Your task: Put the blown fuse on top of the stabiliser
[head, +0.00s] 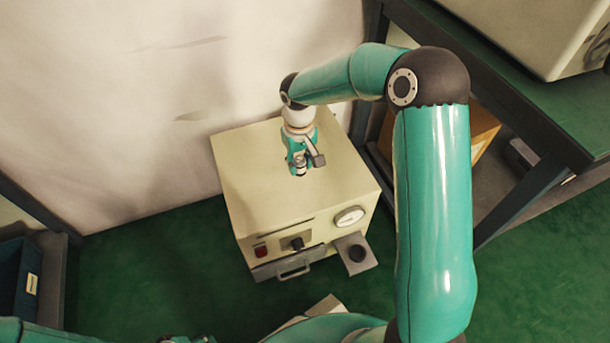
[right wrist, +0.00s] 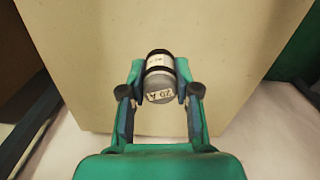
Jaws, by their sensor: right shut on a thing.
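The stabiliser (head: 300,205) is a cream box on the green floor against the pale wall, with a dial, a red switch, a knob and a handle on its front. My right gripper (head: 300,168) is over its top face. In the right wrist view the right gripper (right wrist: 160,88) is shut on the fuse (right wrist: 159,78), a small grey cylinder with dark bands and a label reading "20 A". The cream top (right wrist: 90,45) lies beyond it. I cannot tell whether the fuse touches the top.
A dark-framed bench (head: 540,110) with a cream case (head: 540,30) stands at the right, with an orange-brown box (head: 483,130) beneath. A dark blue bin (head: 18,280) is at the lower left. The stabiliser top around the gripper is clear.

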